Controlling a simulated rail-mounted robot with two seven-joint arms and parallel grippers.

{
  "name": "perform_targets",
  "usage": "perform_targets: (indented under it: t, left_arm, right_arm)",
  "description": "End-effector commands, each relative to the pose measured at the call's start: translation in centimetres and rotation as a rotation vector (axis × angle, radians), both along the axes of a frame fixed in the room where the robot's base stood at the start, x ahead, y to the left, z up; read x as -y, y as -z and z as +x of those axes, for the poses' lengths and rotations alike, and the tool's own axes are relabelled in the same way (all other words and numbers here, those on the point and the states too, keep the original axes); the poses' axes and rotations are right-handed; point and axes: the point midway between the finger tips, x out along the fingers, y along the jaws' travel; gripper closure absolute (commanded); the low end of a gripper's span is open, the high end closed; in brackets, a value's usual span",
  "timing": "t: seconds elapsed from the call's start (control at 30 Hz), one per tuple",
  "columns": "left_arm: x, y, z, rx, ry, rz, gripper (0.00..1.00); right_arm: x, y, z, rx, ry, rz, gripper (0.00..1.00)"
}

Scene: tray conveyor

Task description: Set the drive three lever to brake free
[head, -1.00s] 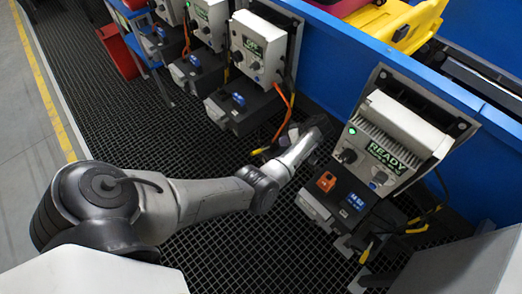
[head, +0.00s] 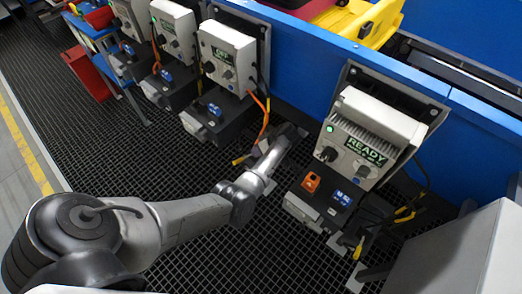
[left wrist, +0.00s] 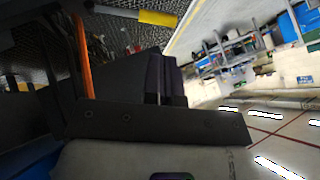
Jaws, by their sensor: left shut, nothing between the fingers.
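The nearest drive's control box (head: 365,140) shows a READY display and a lit green lamp. Below it is its dark motor unit (head: 325,212). An orange lever or block (head: 311,182) stands on that unit, beside a blue label (head: 342,198). I cannot read a drive number. My left gripper (head: 293,132) is low in the gap just left of this drive, apart from the orange part; its tip is partly lost against dark surroundings. In the left wrist view, the dark fingers (left wrist: 163,76) are together with nothing between them. My right gripper is not in view.
The neighbouring drive box (head: 227,55) reads OFF; its motor unit (head: 213,121) has a blue part on top. More drives stand farther left. An orange cable (head: 264,115) hangs near my left gripper. The blue conveyor side (head: 310,50) runs behind. Grating floor (head: 100,165) is clear.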

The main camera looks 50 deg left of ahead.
Motion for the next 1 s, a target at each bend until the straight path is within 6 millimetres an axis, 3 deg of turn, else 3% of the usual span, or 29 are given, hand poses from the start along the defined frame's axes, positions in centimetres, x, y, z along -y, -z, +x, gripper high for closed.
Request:
perform_targets:
  t: [0.1, 0.4, 0.63, 1.0]
  left_arm:
    - [-1.1, 2.0, -1.3, -0.001, -0.002, 0.001, 1.0]
    - [-3.2, 5.3, -3.5, 0.0, -0.001, 0.002, 1.0]
    - [-4.0, 6.4, -4.4, 0.0, -0.001, 0.001, 1.0]
    - [-4.1, 6.6, -4.5, 0.0, 0.0, -0.001, 1.0]
  right_arm:
    - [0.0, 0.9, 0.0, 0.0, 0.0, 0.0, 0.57]
    - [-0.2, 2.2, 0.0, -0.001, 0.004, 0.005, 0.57]
    - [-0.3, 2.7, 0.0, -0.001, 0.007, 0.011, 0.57]
    - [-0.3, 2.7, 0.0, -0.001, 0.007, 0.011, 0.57]
